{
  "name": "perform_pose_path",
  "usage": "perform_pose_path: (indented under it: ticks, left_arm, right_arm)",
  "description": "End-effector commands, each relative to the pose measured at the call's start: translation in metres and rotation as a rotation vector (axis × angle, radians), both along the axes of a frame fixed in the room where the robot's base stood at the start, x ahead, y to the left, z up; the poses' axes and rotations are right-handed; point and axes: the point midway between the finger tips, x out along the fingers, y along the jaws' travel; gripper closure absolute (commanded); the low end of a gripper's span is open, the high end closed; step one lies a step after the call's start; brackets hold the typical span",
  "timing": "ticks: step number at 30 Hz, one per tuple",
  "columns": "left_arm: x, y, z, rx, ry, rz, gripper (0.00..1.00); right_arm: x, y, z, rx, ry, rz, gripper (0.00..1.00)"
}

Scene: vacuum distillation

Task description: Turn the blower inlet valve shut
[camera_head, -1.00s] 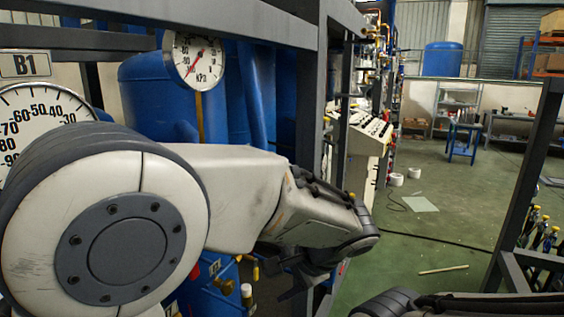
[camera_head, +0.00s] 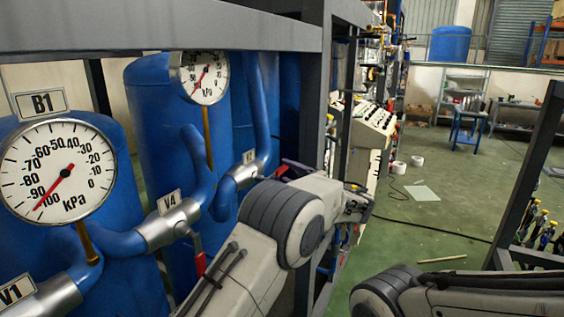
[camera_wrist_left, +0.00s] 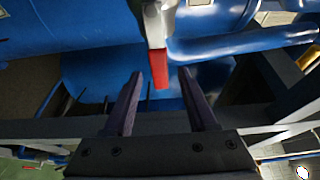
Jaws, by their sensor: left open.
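My left arm reaches in from the bottom of the head view. Its gripper (camera_head: 292,166) is at the pipe valve to the right of the V4 valve (camera_head: 168,225), partly hidden by the wrist. In the left wrist view my gripper (camera_wrist_left: 160,73) is open. A red valve handle (camera_wrist_left: 158,68) on a grey metal stem comes down between its two dark purple fingers, with a gap on each side. The small label (camera_head: 249,157) by this valve is too small to read, so I cannot tell whether it names the blower inlet. My right gripper is out of view.
Blue tanks and pipes fill the left side, with the B1 gauge (camera_head: 59,172) and a second gauge (camera_head: 205,77). A grey frame post (camera_head: 313,110) stands close to my left arm.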

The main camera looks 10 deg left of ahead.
Motion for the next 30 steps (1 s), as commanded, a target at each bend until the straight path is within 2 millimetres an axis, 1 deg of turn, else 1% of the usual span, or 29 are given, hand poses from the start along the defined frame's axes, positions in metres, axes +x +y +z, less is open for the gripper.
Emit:
perform_pose_path:
  ticks: [1, 6, 9, 17, 18, 19, 20, 21, 22, 30]
  left_arm:
    - [0.005, 0.007, 0.004, 0.001, 0.001, 0.002, 0.43]
    - [0.019, 0.021, 0.002, 0.000, 0.001, 0.001, 0.43]
    - [0.022, 0.024, 0.001, 0.001, 0.001, 0.000, 0.43]
    - [0.023, 0.025, 0.000, -0.001, 0.001, -0.001, 0.43]
    - [0.023, 0.025, 0.000, -0.001, 0.001, -0.001, 0.50]
    - [0.023, 0.025, 0.000, -0.001, 0.001, -0.001, 0.62]
    - [0.023, 0.025, 0.000, -0.001, 0.001, -0.001, 0.73]
    - [0.023, 0.025, 0.000, -0.001, 0.001, -0.001, 0.88]
    - [0.023, 0.025, 0.000, -0.001, 0.001, -0.001, 1.00]
    - [0.023, 0.025, 0.000, -0.001, 0.001, -0.001, 1.00]
  right_arm:
    - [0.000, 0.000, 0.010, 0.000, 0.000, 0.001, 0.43]
    - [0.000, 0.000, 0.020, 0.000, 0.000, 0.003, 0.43]
    - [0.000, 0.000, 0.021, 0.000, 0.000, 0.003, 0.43]
    - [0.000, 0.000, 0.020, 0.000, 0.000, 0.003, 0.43]
    - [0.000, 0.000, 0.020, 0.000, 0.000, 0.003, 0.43]
    - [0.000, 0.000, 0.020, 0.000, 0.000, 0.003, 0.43]
    - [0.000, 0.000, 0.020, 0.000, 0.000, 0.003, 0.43]
    - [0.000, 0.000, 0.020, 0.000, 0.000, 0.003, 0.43]
    - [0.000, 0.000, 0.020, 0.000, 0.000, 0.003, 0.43]
    - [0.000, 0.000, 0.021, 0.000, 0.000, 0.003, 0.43]
